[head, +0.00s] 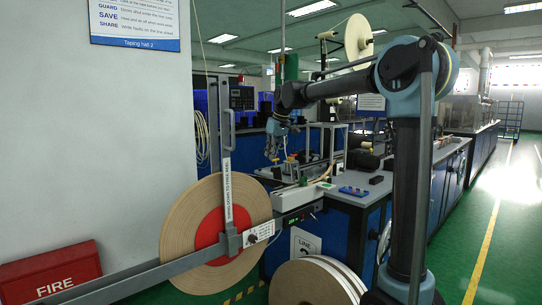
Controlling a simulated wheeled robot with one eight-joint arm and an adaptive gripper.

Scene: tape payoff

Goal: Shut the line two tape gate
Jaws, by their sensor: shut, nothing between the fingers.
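A large tan tape reel (180,235) with a red hub (208,236) stands at left centre. A long grey bar (130,279) crosses in front of it, rising from lower left to the right. An upright grey lever (227,160) with a handle and a lettered white strip stands in front of the reel, its foot at the bar. I cannot tell for certain which part is the gate. A white plate with a black knob (251,239) sits beside the lever's foot. My gripper (271,156) is shut and empty, to the right of the lever and apart from it in the picture.
A bench (350,190) with small parts stands behind, with a line sign (305,243) on its front. More reels (310,283) stand on the floor at bottom centre. A red fire box (50,272) is at lower left. Green floor at right is clear.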

